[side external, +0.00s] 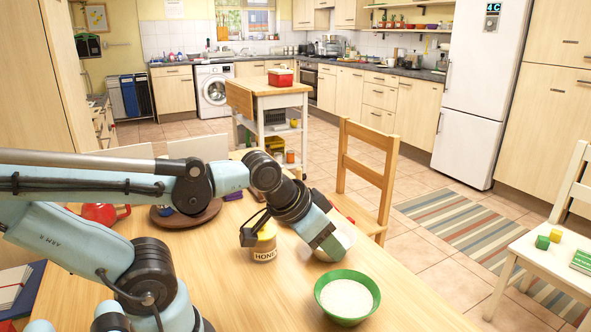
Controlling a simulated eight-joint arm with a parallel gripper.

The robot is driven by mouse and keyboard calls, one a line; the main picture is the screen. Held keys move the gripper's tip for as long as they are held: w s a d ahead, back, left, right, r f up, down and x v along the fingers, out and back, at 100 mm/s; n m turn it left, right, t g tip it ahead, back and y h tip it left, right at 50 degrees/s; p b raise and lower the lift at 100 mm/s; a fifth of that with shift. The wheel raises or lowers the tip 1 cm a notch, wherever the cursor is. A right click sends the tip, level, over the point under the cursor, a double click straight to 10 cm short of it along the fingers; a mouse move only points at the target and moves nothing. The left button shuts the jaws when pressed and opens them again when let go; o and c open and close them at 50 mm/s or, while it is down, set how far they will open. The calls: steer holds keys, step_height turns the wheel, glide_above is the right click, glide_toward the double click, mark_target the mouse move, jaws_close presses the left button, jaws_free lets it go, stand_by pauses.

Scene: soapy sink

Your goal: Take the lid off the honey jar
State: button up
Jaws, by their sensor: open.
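The honey jar (264,252) stands upright on the wooden table, with a label reading "HONE…" on its front. Its yellow lid (267,231) sits on top and is partly hidden by my gripper. My gripper (287,240) is open and comes down from the arm at the jar. One dark finger is at the left side of the lid, and the other side of the gripper reaches down to the right of the jar. I cannot tell whether either finger touches the lid.
A white bowl (346,238) is close on the right, partly behind my gripper. A green bowl (331,314) of white grains stands in front. A round brown board (205,215) and a red teapot (101,213) are at the left. A wooden chair (378,180) stands behind the table.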

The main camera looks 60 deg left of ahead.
steer(key=shift+o, duration=1.1)
step_height(320, 180, up, 5)
steer(key=g, duration=0.7)
glide_above(262, 228)
steer(key=a, duration=0.2)
steer(key=shift+w+d+f, duration=0.1)
steer(key=shift+d+f, duration=0.05)
steer(key=shift+f, duration=1.7)
steer(key=shift+d+f, duration=0.15)
steer(key=shift+f, duration=1.7)
steer(key=shift+w+d+f, duration=0.1)
steer(key=shift+d+f, duration=0.05)
steer(key=shift+f, duration=1.7)
jaws_close()
